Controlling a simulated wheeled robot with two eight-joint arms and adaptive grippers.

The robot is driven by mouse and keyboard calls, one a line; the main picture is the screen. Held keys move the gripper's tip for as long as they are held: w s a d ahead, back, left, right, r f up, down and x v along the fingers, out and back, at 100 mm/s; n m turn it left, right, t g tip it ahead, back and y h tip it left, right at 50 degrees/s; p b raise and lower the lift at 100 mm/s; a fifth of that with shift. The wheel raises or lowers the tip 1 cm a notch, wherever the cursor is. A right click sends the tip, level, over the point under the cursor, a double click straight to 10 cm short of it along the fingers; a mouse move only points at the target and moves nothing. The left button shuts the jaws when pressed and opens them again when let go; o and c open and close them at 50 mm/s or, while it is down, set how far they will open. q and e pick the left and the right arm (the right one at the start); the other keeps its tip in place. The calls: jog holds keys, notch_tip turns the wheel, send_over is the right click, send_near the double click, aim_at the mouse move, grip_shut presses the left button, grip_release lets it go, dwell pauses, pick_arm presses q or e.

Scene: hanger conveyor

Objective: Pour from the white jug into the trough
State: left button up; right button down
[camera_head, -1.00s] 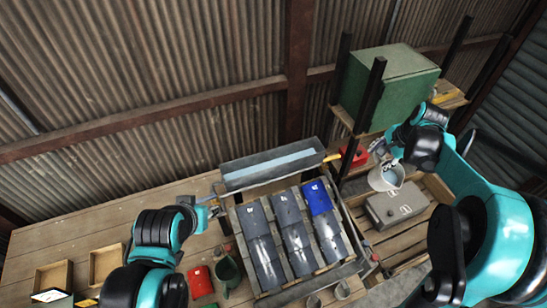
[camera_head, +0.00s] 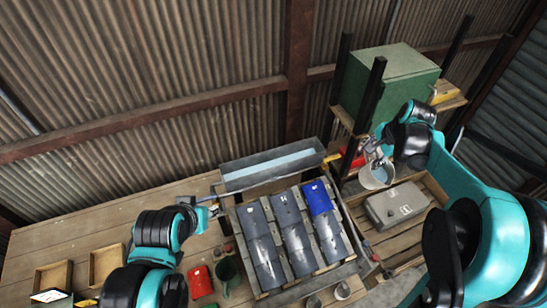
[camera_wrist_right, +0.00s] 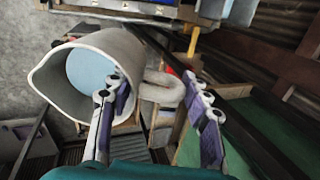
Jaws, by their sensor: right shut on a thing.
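The white jug (camera_head: 376,178) is in the air at the right, above the grey metal box and right of the trough. In the right wrist view the jug (camera_wrist_right: 75,88) shows its open mouth and pale blue contents. My right gripper (camera_head: 370,148) is shut on the jug's handle; in the wrist view its fingers (camera_wrist_right: 155,104) stand on either side of the handle. The long grey trough (camera_head: 226,173) lies behind the pallet, with a pale blue strip inside. My left gripper (camera_head: 213,209) is beside the trough's left end; its fingers are too small to read.
A pallet with dark panels and one blue panel (camera_head: 318,197) stands in front of the trough. A green cabinet (camera_head: 395,80) and dark posts stand near the right arm. A grey box (camera_head: 398,204) sits below the jug. A red container (camera_head: 200,281) is at the front left.

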jog(key=w+a, duration=0.3)
jog(key=a, duration=0.9)
jog(key=w+a+b, duration=0.1)
jog(key=w+a, duration=0.2)
jog(key=a, duration=0.8)
jog(key=shift+w+a+r, duration=0.2)
jog(key=shift+w+a, duration=0.1)
jog(key=shift+a, duration=0.05)
dwell(5.5)
